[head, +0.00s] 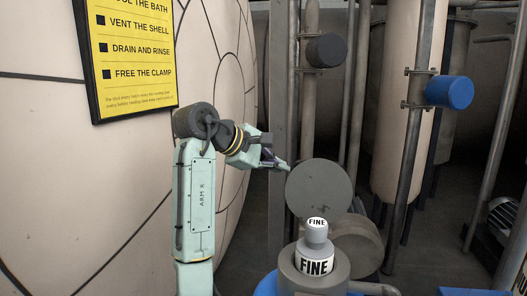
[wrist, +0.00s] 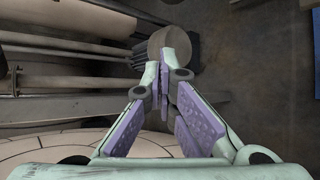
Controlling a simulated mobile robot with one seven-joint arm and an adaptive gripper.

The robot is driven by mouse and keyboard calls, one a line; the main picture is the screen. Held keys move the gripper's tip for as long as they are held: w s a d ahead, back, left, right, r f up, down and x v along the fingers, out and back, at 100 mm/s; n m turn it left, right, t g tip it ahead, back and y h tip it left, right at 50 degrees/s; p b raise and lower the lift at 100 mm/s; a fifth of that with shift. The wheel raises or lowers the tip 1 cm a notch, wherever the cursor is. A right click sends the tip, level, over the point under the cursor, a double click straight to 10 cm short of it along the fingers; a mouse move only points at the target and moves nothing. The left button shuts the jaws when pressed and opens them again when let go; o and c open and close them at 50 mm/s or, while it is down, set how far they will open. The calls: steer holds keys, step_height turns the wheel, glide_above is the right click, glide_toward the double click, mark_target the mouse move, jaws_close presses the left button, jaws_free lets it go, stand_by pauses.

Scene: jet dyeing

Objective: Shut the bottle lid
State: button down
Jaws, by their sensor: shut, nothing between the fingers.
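A bottle (head: 315,264) with a white band reading FINE stands upright in a grey round holder at the bottom of the head view. A small pale knob-like top (head: 316,232), also marked FINE, is on it. Behind it a round grey disc (head: 320,187), which looks like a raised lid, faces the camera. My gripper (head: 284,165) is shut and empty at the disc's upper left edge; I cannot tell whether they touch. In the wrist view my gripper (wrist: 164,64) has its fingertips together in front of a grey round body (wrist: 176,45); I cannot tell which one it is.
A blue surface (head: 265,287) is under the bottle holder. Vertical pipes (head: 309,110) with dark and blue (head: 450,92) cylinders stand behind. A large pale vessel (head: 90,190) with a yellow sign (head: 134,52) fills the left.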

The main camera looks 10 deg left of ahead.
steer(key=shift+s+d+r+p, duration=0.35)
steer(key=shift+s+d+p, duration=0.1)
steer(key=shift+d, duration=0.1)
steer(key=shift+s+d+r+p, duration=0.35)
steer(key=shift+s+d+p, duration=0.05)
steer(key=shift+d, duration=0.15)
